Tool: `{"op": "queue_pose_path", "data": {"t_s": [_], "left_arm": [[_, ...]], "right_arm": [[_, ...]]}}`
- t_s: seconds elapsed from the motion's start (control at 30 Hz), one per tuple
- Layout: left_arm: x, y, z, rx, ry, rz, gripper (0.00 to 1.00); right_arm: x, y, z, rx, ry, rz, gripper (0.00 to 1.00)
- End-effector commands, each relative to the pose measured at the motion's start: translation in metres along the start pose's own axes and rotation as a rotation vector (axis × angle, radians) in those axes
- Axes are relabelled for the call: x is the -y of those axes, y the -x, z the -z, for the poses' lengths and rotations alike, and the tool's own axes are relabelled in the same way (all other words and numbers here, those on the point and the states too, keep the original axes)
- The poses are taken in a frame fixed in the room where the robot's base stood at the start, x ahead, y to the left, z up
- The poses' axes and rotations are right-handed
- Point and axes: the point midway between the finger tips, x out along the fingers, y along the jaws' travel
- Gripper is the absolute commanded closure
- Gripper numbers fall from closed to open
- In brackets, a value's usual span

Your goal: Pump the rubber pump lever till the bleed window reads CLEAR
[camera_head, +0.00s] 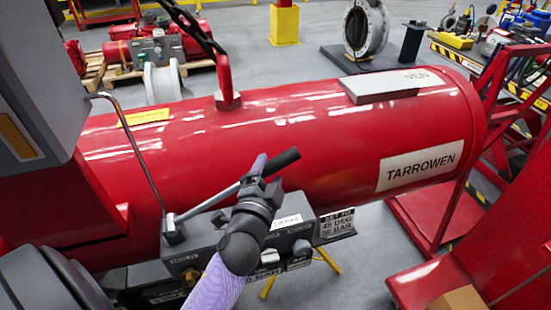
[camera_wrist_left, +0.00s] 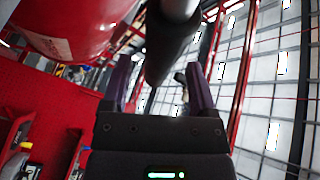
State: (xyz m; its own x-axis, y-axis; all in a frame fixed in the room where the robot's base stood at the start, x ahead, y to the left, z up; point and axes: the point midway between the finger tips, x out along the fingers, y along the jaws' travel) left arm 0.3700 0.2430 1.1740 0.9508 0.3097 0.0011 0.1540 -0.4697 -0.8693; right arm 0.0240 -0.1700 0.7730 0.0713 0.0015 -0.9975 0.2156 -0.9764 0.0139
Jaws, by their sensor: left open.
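The pump lever is a grey rod ending in a black rubber grip (camera_head: 284,160). It slants up to the right from the pump block (camera_head: 205,246), in front of the red cylinder. My left gripper (camera_head: 264,173) is at the lower part of the grip, its fingers on either side of it. In the left wrist view the dark grip (camera_wrist_left: 170,45) runs between the spread purple fingers of my left gripper (camera_wrist_left: 160,75), with gaps beside it. The jaws are open. Small white labels on the block are too blurred to read, and I cannot make out the bleed window. My right gripper is not in view.
The red cylinder (camera_head: 300,130) marked TARROWEN fills the middle. A thin bent metal rod (camera_head: 137,150) rises left of the lever. Red steps (camera_head: 425,215) stand at the right.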

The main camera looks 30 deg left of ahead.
Motion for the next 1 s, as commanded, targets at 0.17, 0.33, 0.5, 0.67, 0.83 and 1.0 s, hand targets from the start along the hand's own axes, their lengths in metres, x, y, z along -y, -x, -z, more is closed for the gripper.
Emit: {"op": "queue_pose_path", "data": {"t_s": [0.17, 0.33, 0.5, 0.67, 0.83, 1.0], "left_arm": [[0.000, -0.022, 0.000, 0.000, 0.002, -0.001, 0.25], [-0.001, -0.026, 0.000, 0.001, 0.003, -0.002, 0.25], [-0.001, -0.026, 0.000, 0.001, 0.003, -0.002, 0.31], [-0.001, -0.026, 0.000, 0.001, 0.003, -0.002, 0.65], [-0.001, -0.025, 0.000, 0.000, 0.003, -0.002, 1.00], [-0.001, -0.025, 0.000, 0.000, 0.003, -0.002, 1.00]], "right_arm": [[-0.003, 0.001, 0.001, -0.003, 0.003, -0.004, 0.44], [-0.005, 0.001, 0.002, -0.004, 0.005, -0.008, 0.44], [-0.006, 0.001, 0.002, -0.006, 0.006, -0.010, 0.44], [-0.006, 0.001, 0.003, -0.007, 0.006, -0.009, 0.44], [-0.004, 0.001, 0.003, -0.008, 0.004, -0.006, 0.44], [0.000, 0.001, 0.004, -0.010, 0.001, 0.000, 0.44]]}}
